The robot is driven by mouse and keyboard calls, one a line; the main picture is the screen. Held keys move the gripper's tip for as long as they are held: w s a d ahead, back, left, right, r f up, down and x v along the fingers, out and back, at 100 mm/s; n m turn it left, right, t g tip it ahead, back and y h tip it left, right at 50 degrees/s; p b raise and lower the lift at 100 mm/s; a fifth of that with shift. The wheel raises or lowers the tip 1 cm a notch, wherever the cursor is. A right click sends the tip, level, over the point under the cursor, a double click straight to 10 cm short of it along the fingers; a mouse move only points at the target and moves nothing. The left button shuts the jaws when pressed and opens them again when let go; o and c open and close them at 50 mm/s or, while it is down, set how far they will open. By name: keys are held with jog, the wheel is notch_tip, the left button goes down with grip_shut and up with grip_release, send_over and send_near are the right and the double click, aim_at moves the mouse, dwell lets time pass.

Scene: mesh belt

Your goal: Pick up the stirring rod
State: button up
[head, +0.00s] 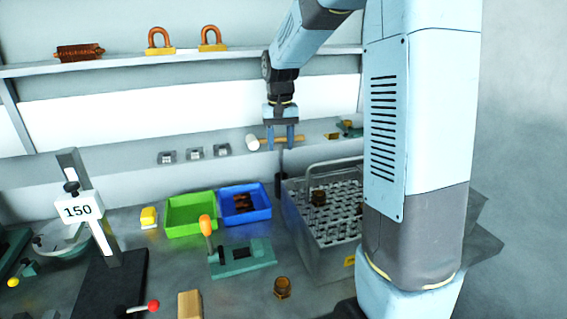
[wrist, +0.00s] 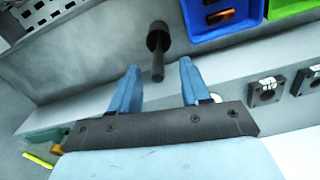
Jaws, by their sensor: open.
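A thin dark upright piece (head: 281,160), which looks like the stirring rod, stands in a dark round holder (head: 278,186) just left of the wire basket. In the wrist view the rod (wrist: 158,72) points towards me out of the wide black holder (wrist: 158,36). My gripper (head: 282,148) points down above it, open and empty. In the wrist view the rod lies between the lines of my two blue fingers (wrist: 160,66), beyond their tips. I cannot tell the exact height gap.
A metal basket (head: 300,235) stands right of the holder, a blue tray (head: 265,212) and green tray (head: 175,231) left. A clamp-like green tool (head: 240,268) stands in front.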

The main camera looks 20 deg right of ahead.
aim_at(281, 164)
jog(key=shift+d+f, duration=0.15)
jog(key=shift+f, duration=2.55)
grip_shut()
